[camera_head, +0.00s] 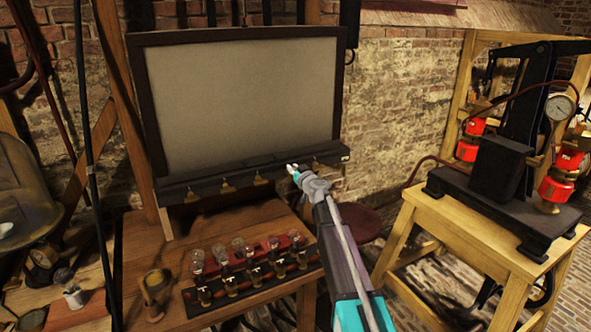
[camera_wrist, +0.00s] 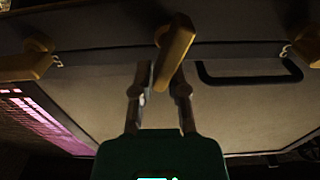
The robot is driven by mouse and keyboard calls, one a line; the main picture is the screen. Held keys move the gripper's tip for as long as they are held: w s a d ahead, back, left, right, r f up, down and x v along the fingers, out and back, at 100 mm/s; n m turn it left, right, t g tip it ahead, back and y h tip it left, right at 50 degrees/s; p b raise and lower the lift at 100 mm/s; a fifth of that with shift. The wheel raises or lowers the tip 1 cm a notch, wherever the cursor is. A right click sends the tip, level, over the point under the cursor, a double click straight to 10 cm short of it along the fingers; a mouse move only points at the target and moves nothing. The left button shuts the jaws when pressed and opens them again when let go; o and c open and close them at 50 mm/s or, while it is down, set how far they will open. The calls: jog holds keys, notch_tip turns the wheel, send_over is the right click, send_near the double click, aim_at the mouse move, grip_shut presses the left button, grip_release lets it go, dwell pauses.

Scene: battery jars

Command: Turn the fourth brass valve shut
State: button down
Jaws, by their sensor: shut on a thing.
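A row of small brass valves hangs under the dark ledge (camera_head: 225,172) of a large framed grey panel. Three brass valves show left of my gripper, including one beside it (camera_head: 260,179), and another (camera_head: 316,164) shows to its right. My gripper (camera_head: 293,171) is at the ledge between these, at the fourth place from the left. In the wrist view a brass valve handle (camera_wrist: 176,50) reaches down between my fingertips (camera_wrist: 161,75), which are shut on it. The handle is slightly tilted. Neighbouring brass valves show at left (camera_wrist: 30,62) and right (camera_wrist: 306,46).
Below, a wooden bench (camera_head: 150,245) bears a rack of glass bulbs (camera_head: 238,248) and a small brass-coloured cup (camera_head: 155,284). A wooden stand (camera_head: 440,215) with a black press, a gauge and red canisters is at right.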

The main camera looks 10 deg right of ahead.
jog(key=shift+a, duration=0.3)
jog(key=m, duration=0.4)
jog(key=shift+w+d+f, duration=0.1)
jog(key=shift+d, duration=0.3)
jog(key=m, duration=0.4)
jog(key=d+f+m+b, duration=0.1)
jog(key=m, duration=0.4)
jog(key=f+m+b, duration=0.1)
jog(key=m, duration=0.3)
jog(key=shift+w+d+f+m, duration=0.1)
jog(key=shift+w+d+m, duration=0.2)
jog(key=shift+m, duration=0.1)
jog(key=c, duration=0.7)
grip_release()
jog(key=shift+f, duration=0.1)
